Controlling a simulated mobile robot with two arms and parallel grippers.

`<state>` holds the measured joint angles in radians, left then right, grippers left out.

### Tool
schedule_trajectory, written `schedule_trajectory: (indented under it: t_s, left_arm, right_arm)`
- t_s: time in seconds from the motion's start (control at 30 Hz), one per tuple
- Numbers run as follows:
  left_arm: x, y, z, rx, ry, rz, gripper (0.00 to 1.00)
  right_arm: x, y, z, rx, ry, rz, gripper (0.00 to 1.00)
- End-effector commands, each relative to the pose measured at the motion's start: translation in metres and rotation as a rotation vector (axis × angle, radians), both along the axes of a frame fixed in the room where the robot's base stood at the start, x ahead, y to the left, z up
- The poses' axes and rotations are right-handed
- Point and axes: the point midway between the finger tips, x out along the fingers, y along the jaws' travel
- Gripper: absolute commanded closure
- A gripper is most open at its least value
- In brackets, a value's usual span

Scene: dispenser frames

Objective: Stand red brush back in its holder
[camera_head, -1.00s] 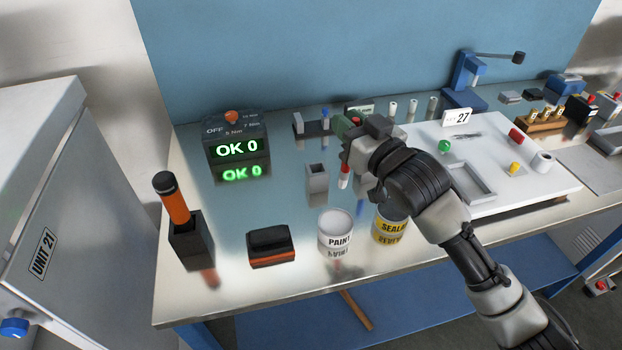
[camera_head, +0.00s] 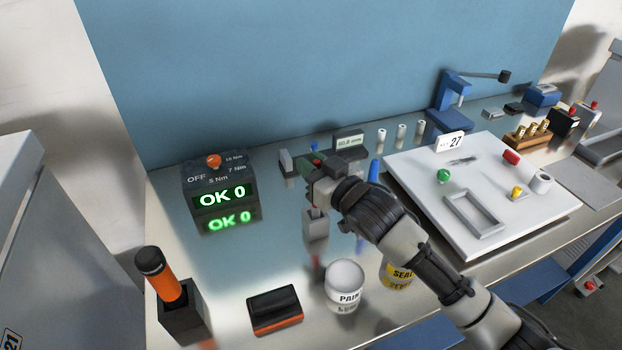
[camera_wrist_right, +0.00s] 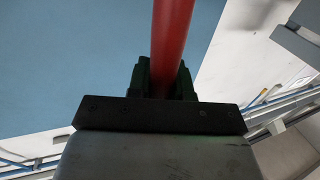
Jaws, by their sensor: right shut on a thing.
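My right gripper (camera_head: 320,178) is shut on the red brush, whose red handle (camera_wrist_right: 170,45) rises between the fingers in the right wrist view. In the head view the gripper and wrist hide most of the brush. The grey square holder (camera_head: 316,230) stands on the bench directly below the gripper. The lower end of the brush appears to be at the holder's mouth; how deep it sits I cannot tell. My left gripper is out of view.
A paint can (camera_head: 345,290) and a yellow sealer can (camera_head: 398,276) stand in front of the holder. A torque display (camera_head: 218,190) is at left, with an orange-handled tool (camera_head: 160,277) in a black stand. A white board (camera_head: 420,195) lies at right.

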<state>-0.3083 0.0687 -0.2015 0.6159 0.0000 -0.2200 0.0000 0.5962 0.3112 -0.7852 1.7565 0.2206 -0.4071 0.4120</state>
Motion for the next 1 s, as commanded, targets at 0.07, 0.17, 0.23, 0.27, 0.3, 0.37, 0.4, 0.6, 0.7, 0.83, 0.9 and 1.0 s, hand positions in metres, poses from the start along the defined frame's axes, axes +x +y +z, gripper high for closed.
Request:
schedule_trajectory:
  t_s: [0.07,0.17,0.23,0.27,0.3,0.37,0.4,0.6,0.7,0.83,0.9,1.0]
  left_arm:
    - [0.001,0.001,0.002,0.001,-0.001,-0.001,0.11]
    - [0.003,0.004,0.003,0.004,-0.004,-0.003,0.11]
    - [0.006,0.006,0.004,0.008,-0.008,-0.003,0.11]
    - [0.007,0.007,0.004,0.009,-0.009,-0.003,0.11]
    - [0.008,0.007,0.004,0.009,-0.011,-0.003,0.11]
    - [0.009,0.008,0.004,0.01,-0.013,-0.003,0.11]
    - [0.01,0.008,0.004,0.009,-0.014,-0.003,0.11]
    - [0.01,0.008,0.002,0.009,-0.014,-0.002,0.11]
    - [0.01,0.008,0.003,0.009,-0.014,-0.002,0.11]
    - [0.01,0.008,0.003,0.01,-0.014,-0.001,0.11]
    - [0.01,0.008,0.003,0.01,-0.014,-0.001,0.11]
    - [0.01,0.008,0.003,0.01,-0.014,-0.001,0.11]
  right_arm:
    - [-0.001,0.0,-0.014,-0.001,0.006,0.0,1.0]
    - [-0.001,0.0,-0.027,0.0,0.004,0.0,1.0]
    - [-0.001,0.0,-0.032,0.0,0.004,0.001,1.0]
    - [-0.001,0.0,-0.033,0.0,0.003,0.001,1.0]
    - [-0.001,0.001,-0.034,0.0,0.001,0.002,1.0]
    - [-0.001,0.001,-0.034,0.001,0.001,0.002,1.0]
    - [-0.001,0.001,-0.033,0.001,0.001,0.002,1.0]
    - [-0.001,0.001,-0.037,0.0,0.001,0.002,1.0]
    - [-0.001,0.001,-0.036,0.001,0.001,0.002,0.66]
    - [-0.001,0.0,-0.036,0.0,0.001,0.001,0.54]
    - [-0.001,0.0,-0.036,0.0,0.001,0.001,0.54]
    - [-0.001,0.0,-0.036,0.0,0.001,0.001,0.54]
